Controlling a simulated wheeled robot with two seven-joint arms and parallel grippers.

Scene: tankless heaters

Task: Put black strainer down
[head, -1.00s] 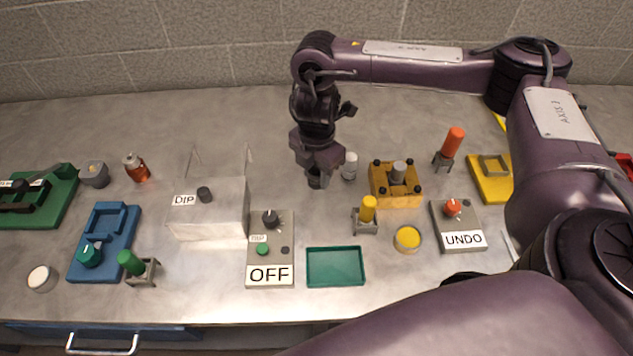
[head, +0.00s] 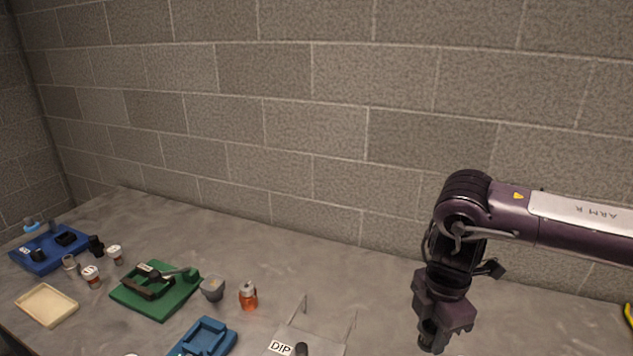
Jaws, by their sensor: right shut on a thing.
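My right gripper (head: 437,322) hangs over the bench at the lower right, pointing down. It is shut on a small dark piece, taken as the black strainer (head: 432,343), which shows just under the jaws. The jaws hide most of it, so its shape is unclear. It is right of the grey DIP box (head: 316,336), and I cannot tell its height over the bench. My left gripper is not in view.
A green fixture (head: 181,302), a grey cup (head: 212,289), an orange bottle (head: 248,296) and a blue fixture (head: 204,338) stand left of the DIP box. Farther left are a cream tray (head: 47,304), small jars (head: 92,277) and a blue tray (head: 49,262). A block wall rises behind.

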